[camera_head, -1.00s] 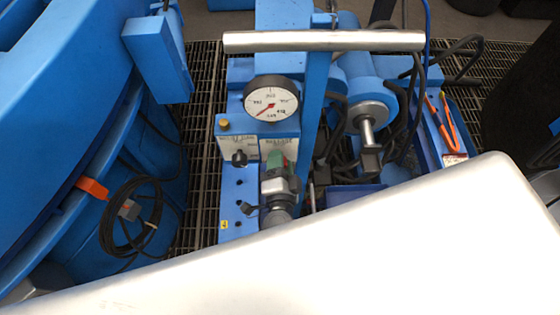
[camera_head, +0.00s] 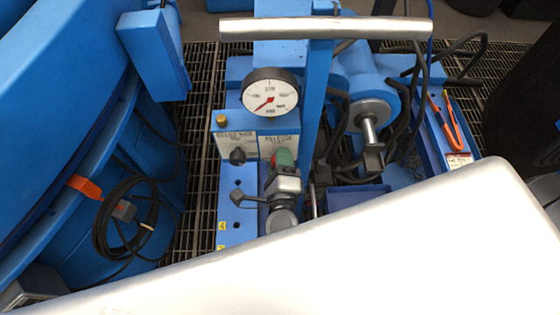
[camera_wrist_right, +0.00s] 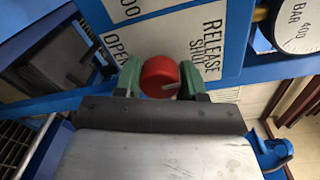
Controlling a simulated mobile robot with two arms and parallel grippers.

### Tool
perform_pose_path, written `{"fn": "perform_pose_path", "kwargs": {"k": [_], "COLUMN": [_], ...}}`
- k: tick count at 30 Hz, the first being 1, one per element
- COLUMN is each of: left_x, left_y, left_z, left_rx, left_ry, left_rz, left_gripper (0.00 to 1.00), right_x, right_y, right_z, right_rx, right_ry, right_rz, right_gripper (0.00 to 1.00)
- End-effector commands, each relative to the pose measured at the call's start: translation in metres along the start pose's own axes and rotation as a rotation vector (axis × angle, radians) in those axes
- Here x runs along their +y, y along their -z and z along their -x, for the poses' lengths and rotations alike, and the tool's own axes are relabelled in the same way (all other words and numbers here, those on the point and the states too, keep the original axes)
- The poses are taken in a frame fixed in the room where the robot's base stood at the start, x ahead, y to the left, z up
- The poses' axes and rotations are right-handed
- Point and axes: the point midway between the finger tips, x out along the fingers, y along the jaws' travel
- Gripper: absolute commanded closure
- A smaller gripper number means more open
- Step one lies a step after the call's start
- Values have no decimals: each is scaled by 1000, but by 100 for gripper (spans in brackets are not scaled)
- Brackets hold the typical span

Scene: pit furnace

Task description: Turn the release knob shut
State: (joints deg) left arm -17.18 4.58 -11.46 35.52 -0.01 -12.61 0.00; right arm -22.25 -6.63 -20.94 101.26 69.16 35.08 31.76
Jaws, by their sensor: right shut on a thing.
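The release knob is a round red knob (camera_wrist_right: 159,77) with a pale mark on its lower right face, seen in the right wrist view. It sits on a white label plate (camera_wrist_right: 195,35) printed RELEASE, SHUT and OPEN. My right gripper (camera_wrist_right: 160,80) has one green finger on each side of the knob and is shut on it. My left gripper is not in view.
A pressure gauge (camera_head: 270,96) stands just above the label plate. A coiled black cable (camera_head: 125,220) hangs at left, and orange-handled pliers (camera_head: 450,122) lie at right.

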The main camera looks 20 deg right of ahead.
Motion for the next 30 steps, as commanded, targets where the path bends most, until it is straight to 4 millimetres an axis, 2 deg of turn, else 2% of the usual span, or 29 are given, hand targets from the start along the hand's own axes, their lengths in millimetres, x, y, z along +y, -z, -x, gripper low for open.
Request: {"fn": "perform_pose_path", "kwargs": {"k": [9, 23, 24, 28, 30], "left_x": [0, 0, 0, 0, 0], "left_y": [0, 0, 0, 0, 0], "left_z": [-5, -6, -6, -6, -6], "left_rx": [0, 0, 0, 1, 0], "left_ry": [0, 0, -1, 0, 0], "left_rz": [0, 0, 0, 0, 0], "left_gripper": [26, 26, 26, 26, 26], "right_x": [2, 2, 2, 1, 1], "right_y": [1, 1, 1, 0, 0], "right_z": [1, 1, 1, 0, 0], "right_rx": [-2, -3, -3, -3, -3], "right_ry": [-4, -5, -5, -4, -3], "right_rz": [-96, -110, -110, -109, -109], "right_gripper": [84, 84, 57, 37, 35]}}
